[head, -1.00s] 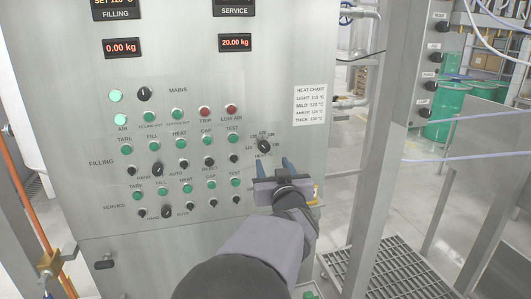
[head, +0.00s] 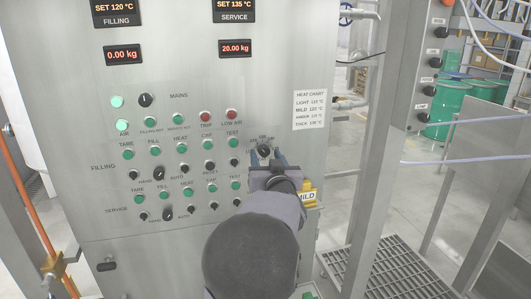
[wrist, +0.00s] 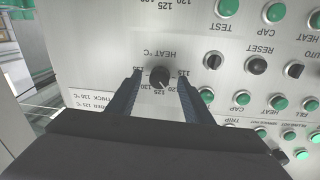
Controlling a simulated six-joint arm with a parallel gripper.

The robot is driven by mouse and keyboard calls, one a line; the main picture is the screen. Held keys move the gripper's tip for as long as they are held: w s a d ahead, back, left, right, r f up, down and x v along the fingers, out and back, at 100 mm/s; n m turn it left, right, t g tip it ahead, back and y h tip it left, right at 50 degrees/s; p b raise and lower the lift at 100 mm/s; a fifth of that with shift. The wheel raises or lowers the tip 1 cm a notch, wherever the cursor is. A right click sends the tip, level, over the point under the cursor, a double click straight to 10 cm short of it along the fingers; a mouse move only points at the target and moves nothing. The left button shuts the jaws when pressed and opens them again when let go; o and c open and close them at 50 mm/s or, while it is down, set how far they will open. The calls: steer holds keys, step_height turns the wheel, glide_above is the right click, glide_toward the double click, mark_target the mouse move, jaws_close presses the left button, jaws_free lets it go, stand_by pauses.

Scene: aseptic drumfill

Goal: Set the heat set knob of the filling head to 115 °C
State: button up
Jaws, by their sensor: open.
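The heat set knob (head: 264,150) is a small black round knob on the steel panel, with a printed temperature scale around it. It also shows in the wrist view (wrist: 160,77), where the "HEAT °C" lettering is upside down. Its light pointer mark is too small to read exactly against the scale. My gripper (head: 266,158) is open, its two blue fingers either side of the knob. In the wrist view a gap shows between each finger and the knob. The filling display (head: 116,13) reads SET 120 °C.
The service display (head: 234,11) reads SET 135 °C. The heat chart (head: 310,110) lists LIGHT at 115 °C. Green buttons, such as the filling TEST button (head: 233,143), and black selectors lie left of the knob. A yellow MILD tag (head: 307,196) is right of my gripper.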

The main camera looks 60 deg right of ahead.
steer(key=shift+w+d, duration=0.35)
steer(key=shift+d, duration=0.05)
steer(key=c, duration=1.1)
steer(key=shift+o, duration=0.2)
